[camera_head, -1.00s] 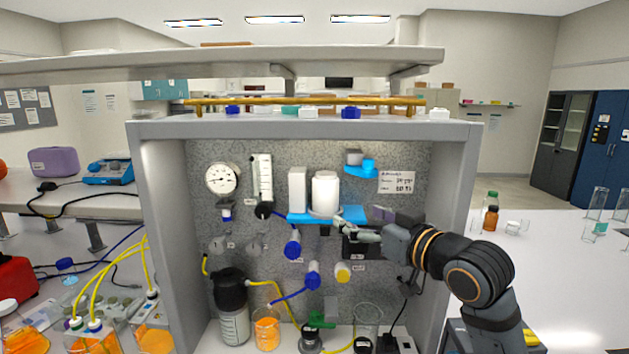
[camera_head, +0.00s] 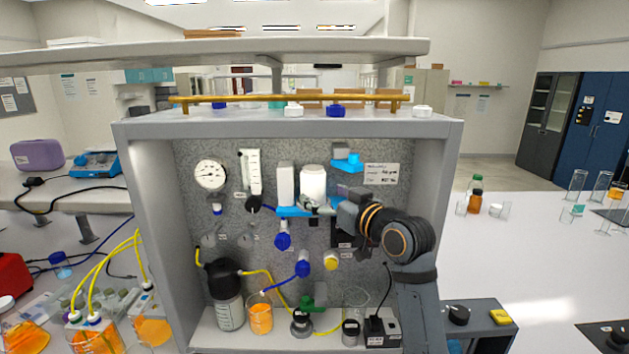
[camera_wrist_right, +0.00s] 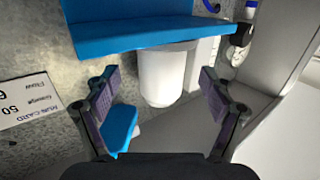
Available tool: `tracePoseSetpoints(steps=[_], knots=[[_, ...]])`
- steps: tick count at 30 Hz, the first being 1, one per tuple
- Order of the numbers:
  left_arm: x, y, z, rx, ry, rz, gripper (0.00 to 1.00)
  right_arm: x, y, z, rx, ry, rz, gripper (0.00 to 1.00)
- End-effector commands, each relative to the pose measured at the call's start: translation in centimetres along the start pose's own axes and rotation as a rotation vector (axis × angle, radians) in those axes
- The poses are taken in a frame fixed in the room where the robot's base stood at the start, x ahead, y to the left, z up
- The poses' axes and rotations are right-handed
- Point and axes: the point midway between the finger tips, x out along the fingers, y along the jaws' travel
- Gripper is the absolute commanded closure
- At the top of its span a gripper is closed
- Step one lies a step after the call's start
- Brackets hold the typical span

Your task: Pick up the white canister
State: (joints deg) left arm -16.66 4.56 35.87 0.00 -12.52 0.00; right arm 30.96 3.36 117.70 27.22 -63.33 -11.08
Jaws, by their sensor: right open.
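The white canister (camera_head: 313,182) stands upright on the blue shelf (camera_head: 290,212) on the rig's back panel, right of a white box (camera_head: 286,183). In the right wrist view, which is upside down, the canister (camera_wrist_right: 166,75) shows below the blue shelf (camera_wrist_right: 165,28). My right gripper (camera_head: 317,209) is in front of the canister's lower part. In the wrist view its open fingers (camera_wrist_right: 158,90) are on either side of the canister, with gaps on both sides; I cannot tell how deep it sits between them. My left gripper is not in view.
A smaller blue shelf (camera_head: 347,164) with a grey block is up and right of the canister. The rig's right wall (camera_head: 445,180) stands beside my right arm. Below are a dark-capped bottle (camera_head: 228,305), an orange-filled beaker (camera_head: 260,316) and yellow tubing.

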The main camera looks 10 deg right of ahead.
Motion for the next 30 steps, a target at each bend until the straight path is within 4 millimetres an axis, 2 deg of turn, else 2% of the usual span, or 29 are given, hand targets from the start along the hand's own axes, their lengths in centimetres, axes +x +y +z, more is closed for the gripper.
tracePoseSetpoints(steps=[1,6,12,14,27,30], knots=[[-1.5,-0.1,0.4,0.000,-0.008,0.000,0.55,0.9,-0.2,-0.8,0.006,-0.002,-0.002,0.17],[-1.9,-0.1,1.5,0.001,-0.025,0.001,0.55,2.7,-0.1,-0.2,0.000,-0.002,-0.001,0.17],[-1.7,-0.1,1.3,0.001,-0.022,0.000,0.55,2.8,0.0,-0.1,-0.001,0.000,0.000,0.17],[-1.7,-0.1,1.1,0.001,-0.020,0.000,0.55,2.8,0.0,-0.1,-0.001,0.000,0.000,0.24],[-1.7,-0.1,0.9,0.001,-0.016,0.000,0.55,2.8,0.0,-0.1,-0.001,-0.001,0.000,0.84],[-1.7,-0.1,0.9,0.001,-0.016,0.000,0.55,2.8,0.0,-0.2,-0.001,0.001,0.000,0.86]])
